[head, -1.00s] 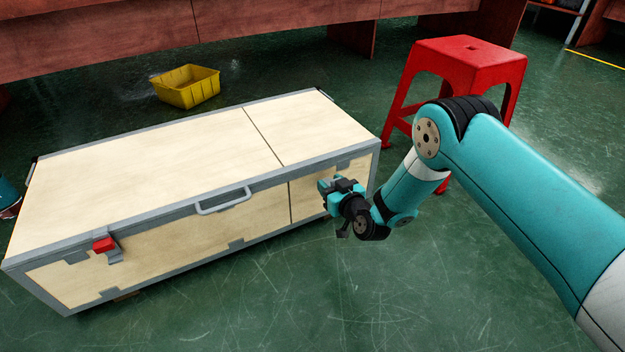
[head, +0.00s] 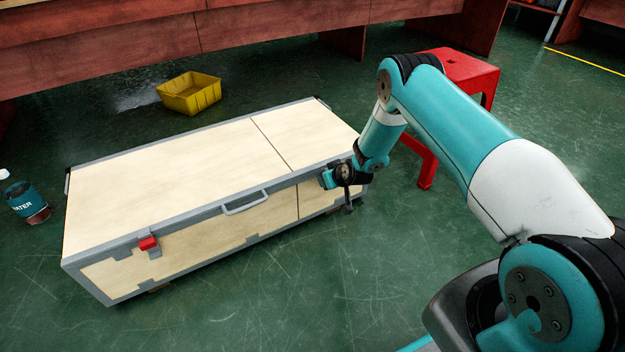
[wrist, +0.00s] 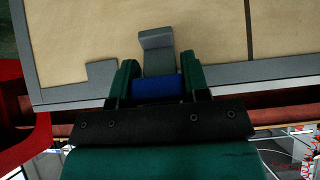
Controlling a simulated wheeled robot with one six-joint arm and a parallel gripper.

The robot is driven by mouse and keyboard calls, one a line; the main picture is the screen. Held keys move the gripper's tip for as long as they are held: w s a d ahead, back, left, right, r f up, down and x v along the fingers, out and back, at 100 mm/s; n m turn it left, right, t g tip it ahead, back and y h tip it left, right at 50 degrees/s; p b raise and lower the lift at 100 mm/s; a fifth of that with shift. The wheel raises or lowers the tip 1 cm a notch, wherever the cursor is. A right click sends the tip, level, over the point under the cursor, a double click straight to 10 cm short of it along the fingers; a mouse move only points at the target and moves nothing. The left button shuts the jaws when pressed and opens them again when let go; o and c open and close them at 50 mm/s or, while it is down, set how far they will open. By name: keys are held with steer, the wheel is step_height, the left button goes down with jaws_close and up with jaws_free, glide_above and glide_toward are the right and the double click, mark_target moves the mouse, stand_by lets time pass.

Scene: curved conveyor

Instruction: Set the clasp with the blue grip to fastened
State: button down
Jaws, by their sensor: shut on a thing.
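The clasp with the blue grip (wrist: 158,89) is in the middle of the wrist view, at the grey edge trim of a large box. Its grey metal plate (wrist: 156,52) reaches from the grip over the pale panel. My gripper (wrist: 158,76) has its two green fingers on either side of the blue grip and is shut on it. In the head view, my gripper (head: 328,180) is at the right part of the box's front, near the lid edge, and hides this clasp. I cannot tell whether the clasp is fastened.
The pale wooden box (head: 190,170) has grey trim, a front handle (head: 246,203) and a clasp with a red grip (head: 148,243) at left. A red stool (head: 427,170) stands behind my arm. A yellow bin (head: 190,93) lies beyond the box. The floor in front is clear.

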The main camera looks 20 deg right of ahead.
steer(key=shift+w, duration=0.15)
steer(key=c, duration=0.6)
jaws_free()
steer(key=p+v, duration=0.7)
steer(key=v, duration=1)
steer(key=shift+r+p, duration=0.2)
steer(key=shift+p, duration=0.2)
steer(key=shift+d, duration=0.15)
